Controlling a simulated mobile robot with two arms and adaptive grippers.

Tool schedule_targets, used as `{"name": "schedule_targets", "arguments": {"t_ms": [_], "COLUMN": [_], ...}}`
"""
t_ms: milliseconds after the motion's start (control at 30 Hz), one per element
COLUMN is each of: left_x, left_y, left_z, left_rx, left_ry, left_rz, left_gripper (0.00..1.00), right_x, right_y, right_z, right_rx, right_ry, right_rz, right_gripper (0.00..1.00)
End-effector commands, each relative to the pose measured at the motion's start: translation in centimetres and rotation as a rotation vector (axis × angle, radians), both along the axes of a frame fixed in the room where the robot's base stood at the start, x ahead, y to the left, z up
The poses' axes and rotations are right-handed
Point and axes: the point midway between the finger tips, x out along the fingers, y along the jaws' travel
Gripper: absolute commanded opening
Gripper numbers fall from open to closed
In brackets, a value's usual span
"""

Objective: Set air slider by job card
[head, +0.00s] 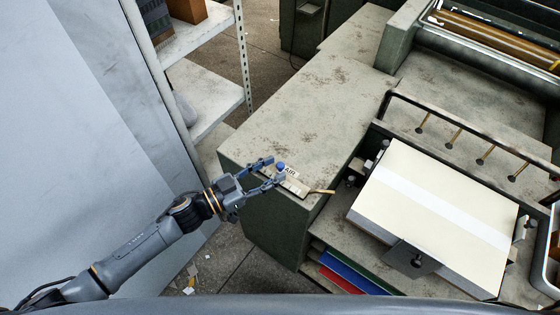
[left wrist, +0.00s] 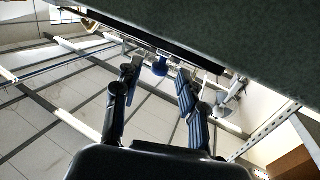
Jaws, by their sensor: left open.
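The air slider shows as a small blue knob (head: 281,167) on a pale strip marked AIR (head: 291,185), at the front of the worn grey-green machine top. My left gripper (head: 275,170) is open, with its fingertips at the knob, one on each side. In the left wrist view the blue knob (left wrist: 160,67) shows between the spread fingers (left wrist: 157,80). I cannot tell whether either finger touches it. The gripper covers part of the strip, and I cannot read a setting. I cannot make out a job card. My right gripper is out of view.
Red and blue sheets (head: 350,273) sit in a shelf below. A rack (head: 208,90) stands upper left. The machine top (head: 310,100) behind the slider is clear.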

Motion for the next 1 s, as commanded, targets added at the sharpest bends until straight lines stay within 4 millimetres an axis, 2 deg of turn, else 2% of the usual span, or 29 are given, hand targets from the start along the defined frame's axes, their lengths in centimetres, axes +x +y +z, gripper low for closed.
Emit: {"name": "schedule_targets", "arguments": {"t_ms": [100,200,567,600,800,1000], "left_x": [1.0,1.4,1.7,1.7,1.7,1.7], "left_y": [-1.6,-2.3,-2.8,-2.8,-2.8,-2.8], "left_z": [0.2,0.1,0.0,0.0,0.0,0.0], "left_rx": [-0.002,-0.001,0.001,0.001,0.001,0.001], "left_ry": [-0.001,0.001,0.0,0.0,0.0,0.001], "left_rz": [0.0,0.0,0.0,0.0,0.0,0.0], "left_gripper": [0.41,0.41,0.41,0.39,0.0,0.0], "right_x": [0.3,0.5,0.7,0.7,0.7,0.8], "right_y": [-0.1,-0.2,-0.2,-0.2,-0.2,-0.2], "right_z": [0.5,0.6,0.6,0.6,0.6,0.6], "right_rx": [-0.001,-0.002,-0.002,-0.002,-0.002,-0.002], "right_ry": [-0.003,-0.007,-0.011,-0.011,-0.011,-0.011], "right_rz": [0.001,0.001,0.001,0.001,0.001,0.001], "right_gripper": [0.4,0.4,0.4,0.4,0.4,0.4]}}
